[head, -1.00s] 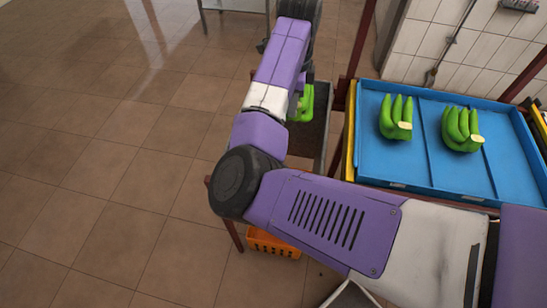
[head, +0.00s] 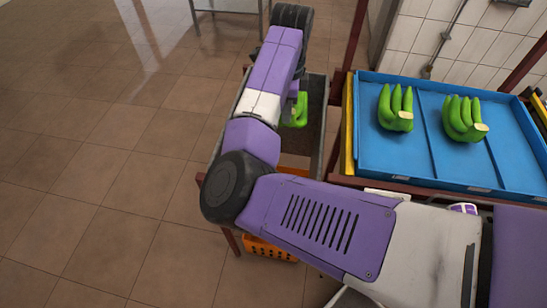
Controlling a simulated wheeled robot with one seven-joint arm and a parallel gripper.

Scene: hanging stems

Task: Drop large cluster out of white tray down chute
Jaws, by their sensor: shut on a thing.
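My gripper (head: 294,92) is mostly hidden behind my purple and white arm. It is shut on a green banana cluster (head: 300,112), of which only a part shows. The cluster hangs over the grey, open-topped chute (head: 318,125), whose dark inside shows to the right of my arm. I cannot tell how high above it the cluster is. A white edge (head: 388,195) shows below the blue tray, partly behind my arm; I cannot tell if it is the white tray.
A blue tray (head: 426,157) on a red-brown frame holds two more green clusters (head: 396,110) (head: 464,120), one in each of two lanes. A yellow strip (head: 348,127) borders its left side. An orange crate (head: 270,250) stands low below my arm. Tiled floor at left is clear.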

